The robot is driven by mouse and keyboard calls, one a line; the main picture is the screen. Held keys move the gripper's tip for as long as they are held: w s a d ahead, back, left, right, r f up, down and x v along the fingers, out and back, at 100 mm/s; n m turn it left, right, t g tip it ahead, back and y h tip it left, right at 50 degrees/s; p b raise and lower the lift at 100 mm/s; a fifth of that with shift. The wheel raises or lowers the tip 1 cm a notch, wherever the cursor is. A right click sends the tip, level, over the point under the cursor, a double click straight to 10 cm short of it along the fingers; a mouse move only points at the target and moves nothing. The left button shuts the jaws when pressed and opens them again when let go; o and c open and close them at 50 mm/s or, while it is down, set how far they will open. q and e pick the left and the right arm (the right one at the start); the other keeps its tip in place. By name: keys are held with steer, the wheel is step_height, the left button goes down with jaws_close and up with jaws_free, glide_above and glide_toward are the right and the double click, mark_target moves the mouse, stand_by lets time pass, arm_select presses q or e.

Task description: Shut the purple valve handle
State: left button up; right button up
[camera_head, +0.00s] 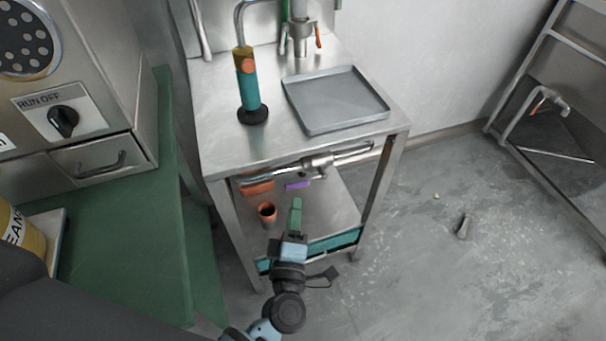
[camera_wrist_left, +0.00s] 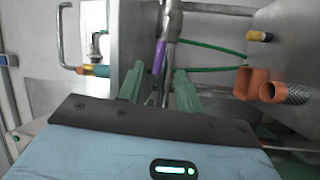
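The purple valve handle (camera_head: 297,185) is a small bar below the steel pipe (camera_head: 322,162) under the front edge of the metal table. In the left wrist view the purple handle (camera_wrist_left: 158,57) stands nearly upright, beyond the fingertips and in line with the gap between them. My left gripper (camera_head: 296,203) has green fingers and is just in front of and below the handle in the head view. In the left wrist view its fingers (camera_wrist_left: 160,83) are apart with nothing held. Contact with the handle cannot be told. My right gripper is not in view.
A grey tray (camera_head: 335,98) and a teal-handled tool (camera_head: 249,88) are on the metal table (camera_head: 222,135). An orange pipe end (camera_head: 267,211) is left of the gripper. A green counter (camera_head: 130,240) stands at left. The floor at right is mostly clear.

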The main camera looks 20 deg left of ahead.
mark_target(296, 185)
arm_select(q)
steer(key=shift+x, duration=3.6)
steer(key=shift+a, duration=0.15)
jaws_close()
